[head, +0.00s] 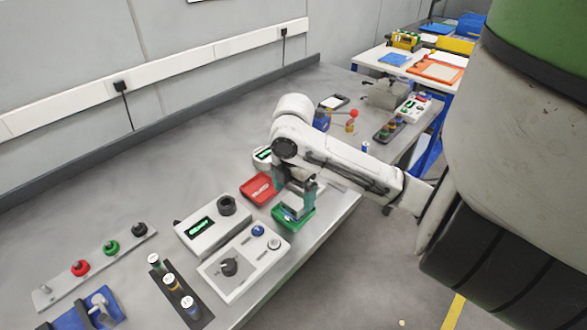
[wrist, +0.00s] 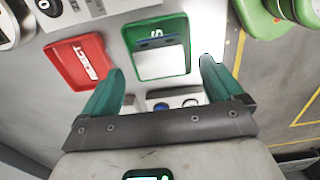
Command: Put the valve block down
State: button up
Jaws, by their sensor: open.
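The valve block appears as a pale grey block (wrist: 162,62) with a darker upper edge, lying inside the green tray (wrist: 129,45) in the wrist view. The green tray (head: 305,220) also shows in the head view near the bench's front edge. My gripper (wrist: 160,70) is open, its teal fingers spread on either side of the block, with a gap at each side. In the head view my gripper (head: 294,198) points down over the tray and hides most of the block. I cannot tell how far the fingertips are above the tray.
A red tray (head: 259,190), also in the wrist view (wrist: 85,62), lies beside the green one. A white panel (head: 243,262) with a knob and a box (head: 212,227) with a display stand close by. The bench (head: 180,175) is clear toward the wall.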

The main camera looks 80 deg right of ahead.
aim_at(293, 201)
notch_tip(293, 201, up, 8)
jog(key=p, duration=0.1)
jog(key=shift+r, duration=0.15)
